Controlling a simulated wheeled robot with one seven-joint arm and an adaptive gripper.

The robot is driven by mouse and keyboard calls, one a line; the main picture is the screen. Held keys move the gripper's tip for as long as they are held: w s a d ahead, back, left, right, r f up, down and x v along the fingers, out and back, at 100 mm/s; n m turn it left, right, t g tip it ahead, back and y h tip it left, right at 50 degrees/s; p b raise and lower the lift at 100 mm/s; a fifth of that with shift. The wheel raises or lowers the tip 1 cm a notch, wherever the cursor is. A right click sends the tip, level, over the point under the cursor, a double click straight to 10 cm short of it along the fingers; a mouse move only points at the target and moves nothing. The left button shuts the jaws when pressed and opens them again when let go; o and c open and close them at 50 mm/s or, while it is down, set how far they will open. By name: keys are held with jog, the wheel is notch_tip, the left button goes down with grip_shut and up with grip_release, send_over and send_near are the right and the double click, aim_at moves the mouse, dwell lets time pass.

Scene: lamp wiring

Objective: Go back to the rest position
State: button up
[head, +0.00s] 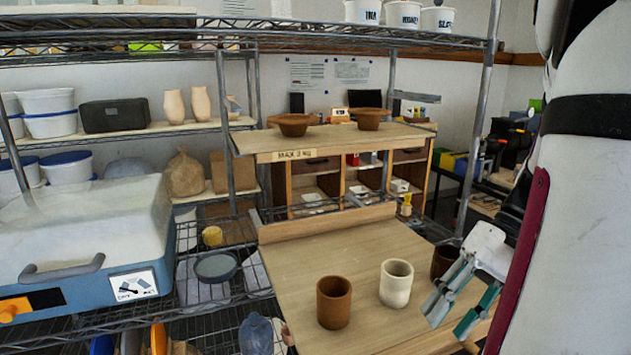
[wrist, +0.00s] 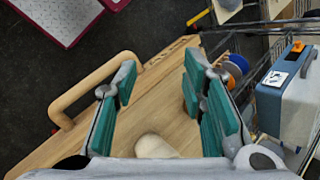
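My gripper (head: 449,318) hangs over the right side of the wooden table (head: 290,268), close to the cups. In the wrist view my gripper (wrist: 160,80) has its green-padded fingers wide apart, with nothing held between them. A brown cup (head: 333,302) and a cream cup (head: 396,283) stand upright on the table, left of my gripper. A dark brown cup (head: 443,261) is partly hidden behind the gripper. A pale rounded object (wrist: 157,146) shows low between the fingers in the wrist view; I cannot tell which thing it is.
A wire rack with a blue-sided box (head: 100,245) stands at the left. A raised wooden shelf with two bowls (head: 292,124) (head: 369,118) is behind the table. In the wrist view a wooden rail handle (wrist: 75,95) lines the table edge, with dark floor beyond.

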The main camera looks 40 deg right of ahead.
jog(key=w+a+r+n+t+h+p, duration=0.1)
jog(key=a+r+n+h+p, duration=0.1)
jog(key=a, duration=0.8)
jog(key=a+r+n+t+h+p, duration=0.1)
jog(key=a+r+n+h+p, duration=0.2)
jog(key=a+r+n, duration=0.3)
jog(key=a+r+h, duration=0.1)
jog(key=a+r, duration=0.1)
jog(key=a, duration=0.2)
jog(key=shift+w+a+h, duration=0.3)
jog(key=shift+w+h, duration=0.1)
jog(key=shift+d+r, duration=0.1)
